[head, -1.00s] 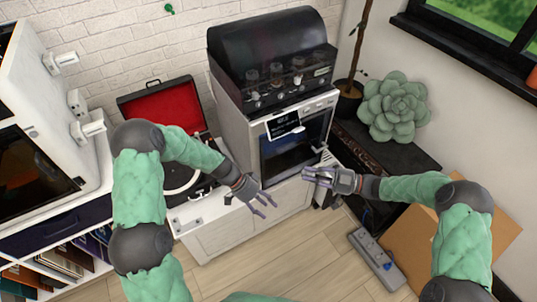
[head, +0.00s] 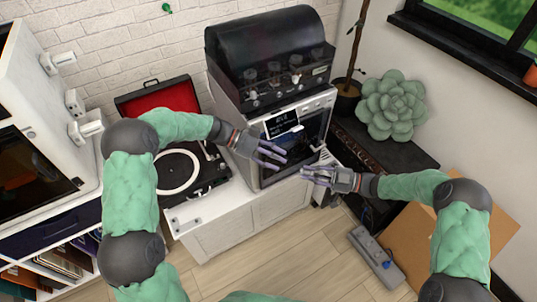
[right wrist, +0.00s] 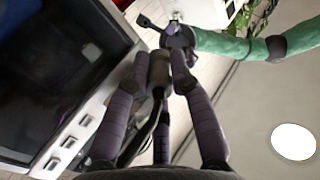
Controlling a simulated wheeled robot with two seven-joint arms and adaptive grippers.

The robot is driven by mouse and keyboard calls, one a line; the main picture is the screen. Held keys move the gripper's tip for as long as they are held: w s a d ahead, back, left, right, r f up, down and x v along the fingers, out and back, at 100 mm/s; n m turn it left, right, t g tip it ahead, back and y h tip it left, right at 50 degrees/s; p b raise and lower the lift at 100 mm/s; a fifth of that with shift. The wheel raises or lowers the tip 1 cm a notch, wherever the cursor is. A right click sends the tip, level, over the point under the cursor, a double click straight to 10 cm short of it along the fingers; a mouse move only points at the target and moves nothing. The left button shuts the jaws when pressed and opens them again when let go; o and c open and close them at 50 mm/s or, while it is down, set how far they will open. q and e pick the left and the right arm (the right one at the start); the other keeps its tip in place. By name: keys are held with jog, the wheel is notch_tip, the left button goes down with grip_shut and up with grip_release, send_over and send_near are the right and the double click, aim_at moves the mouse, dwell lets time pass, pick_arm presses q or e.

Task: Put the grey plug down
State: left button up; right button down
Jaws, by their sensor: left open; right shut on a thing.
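The grey plug (right wrist: 158,68) is between the purple fingers of my right gripper (right wrist: 157,62) in the right wrist view, with a dark cable running back from it. In the head view my right gripper (head: 308,174) is shut in front of the oven's lower right side; the plug is too small to make out there. My left gripper (head: 280,155) is open and looks empty, its fingers spread in front of the oven door, close to the left of my right gripper. It also shows just beyond the plug in the right wrist view (right wrist: 178,38).
An oven (head: 300,135) with a dark-hooded machine (head: 265,60) on top stands on a white cabinet (head: 235,222). An open record player (head: 185,175) is to its left. A grey power strip (head: 375,252) lies on the floor beside a cardboard box (head: 408,238). Floor in front is clear.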

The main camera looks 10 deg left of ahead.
pick_arm(q)
jog(key=x, duration=0.8)
jog(key=shift+d+f, duration=0.25)
jog(key=shift+d, duration=0.1)
grip_shut()
pick_arm(e)
jog(key=c, duration=1)
grip_release()
jog(key=shift+f, duration=0.1)
jog(key=shift+d, duration=0.1)
